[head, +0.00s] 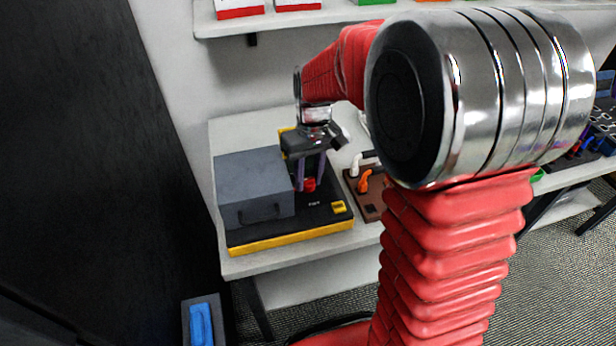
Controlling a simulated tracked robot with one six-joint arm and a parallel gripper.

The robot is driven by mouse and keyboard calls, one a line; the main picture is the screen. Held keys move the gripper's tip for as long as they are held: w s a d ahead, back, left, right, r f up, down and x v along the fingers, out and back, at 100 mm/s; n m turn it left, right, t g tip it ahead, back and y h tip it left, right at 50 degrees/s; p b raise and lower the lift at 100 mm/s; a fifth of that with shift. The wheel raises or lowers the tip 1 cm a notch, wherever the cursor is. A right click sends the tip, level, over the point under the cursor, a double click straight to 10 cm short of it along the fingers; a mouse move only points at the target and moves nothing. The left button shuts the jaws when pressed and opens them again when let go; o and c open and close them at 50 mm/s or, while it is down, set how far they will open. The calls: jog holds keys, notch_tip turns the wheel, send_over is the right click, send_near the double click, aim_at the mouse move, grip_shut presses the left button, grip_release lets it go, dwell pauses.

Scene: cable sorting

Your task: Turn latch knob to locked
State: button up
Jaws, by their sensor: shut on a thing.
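A red knob (310,185) sits on the black panel (308,220) of a yellow-edged unit on the white table. I take it to be the latch knob. My gripper (309,182) points down at it from above, its two purple fingers around the knob and shut on it. The fingers hide part of the knob, and I cannot tell which way it is turned. A small light label, too small to read, lies in front of the knob.
A grey box (248,188) with a handle stands left of the knob. A yellow piece (339,207) is at the panel's right. A brown board (371,207) with an orange part (364,182) lies to the right. A shelf (285,22) runs above. My arm hides much of the right side.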

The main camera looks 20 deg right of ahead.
jog(key=shift+w+d+r, duration=0.1)
jog(key=shift+w+r, duration=0.05)
jog(key=shift+w, duration=0.05)
dwell(0.3)
jog(key=o, duration=0.7)
jog(key=shift+c, duration=0.2)
jog(key=o, duration=0.3)
jog(key=shift+s, duration=0.15)
jog(key=shift+o, duration=0.2)
notch_tip(320, 180, up, 14)
jog(key=shift+d+f, duration=0.25)
jog(key=shift+d, duration=0.15)
